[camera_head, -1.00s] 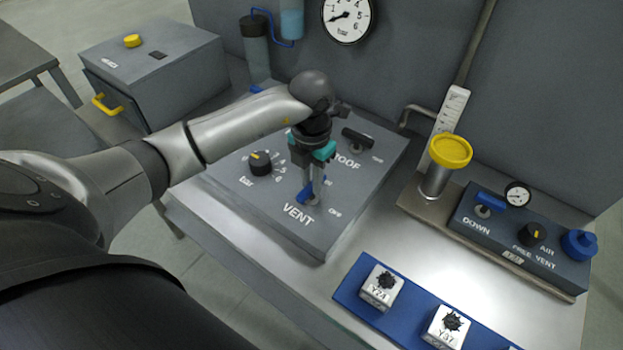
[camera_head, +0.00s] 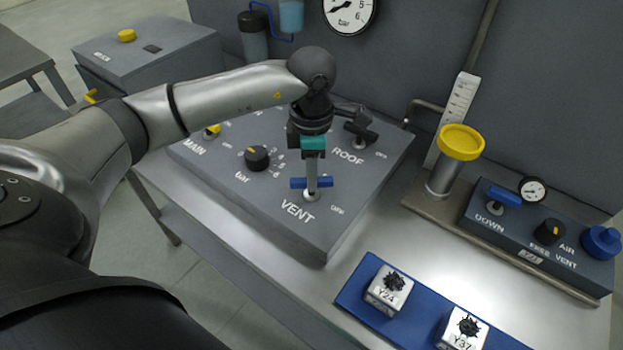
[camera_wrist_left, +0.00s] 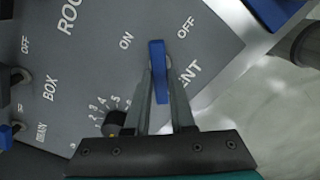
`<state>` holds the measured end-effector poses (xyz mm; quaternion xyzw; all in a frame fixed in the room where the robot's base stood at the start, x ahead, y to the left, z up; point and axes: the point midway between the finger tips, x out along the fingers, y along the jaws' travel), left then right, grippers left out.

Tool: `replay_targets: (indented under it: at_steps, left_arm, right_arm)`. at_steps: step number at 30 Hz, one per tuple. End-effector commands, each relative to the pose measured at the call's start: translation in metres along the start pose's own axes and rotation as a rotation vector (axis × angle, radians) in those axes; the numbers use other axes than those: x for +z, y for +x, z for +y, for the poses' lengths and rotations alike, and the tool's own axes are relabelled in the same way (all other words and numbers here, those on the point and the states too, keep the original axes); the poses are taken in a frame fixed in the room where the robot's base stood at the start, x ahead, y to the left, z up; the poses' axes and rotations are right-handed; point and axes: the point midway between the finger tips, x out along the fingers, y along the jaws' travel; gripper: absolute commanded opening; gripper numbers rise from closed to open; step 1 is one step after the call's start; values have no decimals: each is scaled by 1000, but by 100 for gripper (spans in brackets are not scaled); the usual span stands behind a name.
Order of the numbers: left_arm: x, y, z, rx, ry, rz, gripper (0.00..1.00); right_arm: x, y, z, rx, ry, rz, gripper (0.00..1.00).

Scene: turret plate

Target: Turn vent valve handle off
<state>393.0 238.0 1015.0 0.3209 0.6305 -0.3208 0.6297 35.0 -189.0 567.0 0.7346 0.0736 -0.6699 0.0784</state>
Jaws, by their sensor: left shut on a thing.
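The blue vent valve handle (camera_head: 325,183) sits above the VENT label on the grey control panel (camera_head: 325,225). It lies roughly level across the picture in the head view. My left gripper (camera_head: 312,184) comes down on it from above and is shut on it. In the left wrist view the handle (camera_wrist_left: 157,55) stands between the two fingers (camera_wrist_left: 162,95), its far end pointing between the ON and OFF labels. The handle's pivot is partly hidden by the fingers. My right gripper is not in view.
A black ROOF handle (camera_head: 360,131) stands close behind my gripper. A black bar knob (camera_head: 256,158) and the yellow MAIN handle (camera_head: 212,130) are to its left. A yellow-capped cylinder (camera_head: 442,180) and a small panel with a blue DOWN handle (camera_head: 504,195) stand to the right.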

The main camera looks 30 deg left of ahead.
Motion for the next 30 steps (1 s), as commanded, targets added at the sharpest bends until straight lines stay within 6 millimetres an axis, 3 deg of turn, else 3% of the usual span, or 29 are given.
replay_targets:
  at_steps: [15,30]
  left_arm:
    - [1,1,1,5,468,-4,0]
    - [1,-1,1,4,703,-5,0]
  right_arm:
    - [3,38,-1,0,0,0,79]
    - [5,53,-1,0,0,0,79]
